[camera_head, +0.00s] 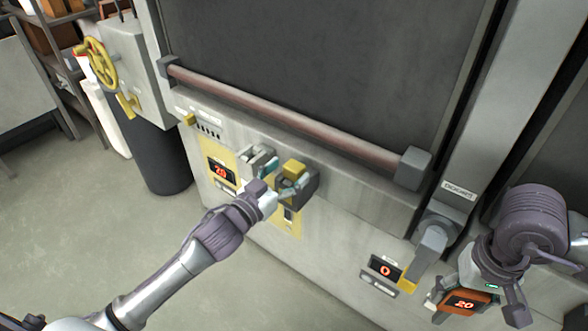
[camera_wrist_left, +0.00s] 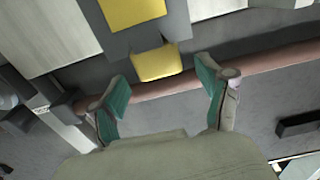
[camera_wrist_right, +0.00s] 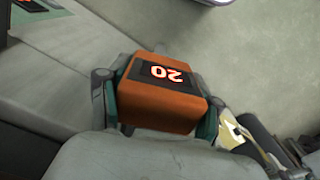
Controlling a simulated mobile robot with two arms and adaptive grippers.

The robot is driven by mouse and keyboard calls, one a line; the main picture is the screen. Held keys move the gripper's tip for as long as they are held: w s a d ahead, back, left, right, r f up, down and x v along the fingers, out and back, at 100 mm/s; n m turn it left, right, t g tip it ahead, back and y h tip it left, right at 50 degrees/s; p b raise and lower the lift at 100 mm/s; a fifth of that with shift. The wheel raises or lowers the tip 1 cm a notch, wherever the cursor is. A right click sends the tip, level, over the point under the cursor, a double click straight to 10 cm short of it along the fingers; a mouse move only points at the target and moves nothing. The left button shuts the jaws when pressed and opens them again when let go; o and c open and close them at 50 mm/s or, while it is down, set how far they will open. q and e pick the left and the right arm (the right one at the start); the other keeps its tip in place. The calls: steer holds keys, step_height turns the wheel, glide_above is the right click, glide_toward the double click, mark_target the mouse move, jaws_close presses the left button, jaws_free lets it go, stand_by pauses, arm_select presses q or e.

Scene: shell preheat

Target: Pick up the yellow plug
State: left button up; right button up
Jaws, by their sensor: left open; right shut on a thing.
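The yellow plug (camera_head: 293,168) sits in a dark grey housing on the front panel of a large grey cabinet. In the left wrist view the yellow plug (camera_wrist_left: 157,63) lies just beyond and between my fingertips, with no visible contact. My left gripper (camera_head: 277,181) is open at the housing, its teal pads (camera_wrist_left: 162,88) spread apart. My right gripper (camera_wrist_right: 157,103) is shut on an orange device (camera_wrist_right: 155,115) whose display reads 20. The orange device (camera_head: 464,304) also shows at the lower right of the head view, partly covered by the gripper.
A long reddish handle bar (camera_head: 290,120) crosses the cabinet above the plug. A red display (camera_head: 221,170) is left of the housing. A grey lever (camera_head: 432,245) and another display (camera_head: 384,271) are at the right. A yellow handwheel (camera_head: 97,62) stands upper left. Floor at lower left is clear.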

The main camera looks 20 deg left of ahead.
arm_select(q)
steer(key=shift+x, duration=1.55)
steer(key=shift+a, duration=0.1)
steer(key=c, duration=1.3)
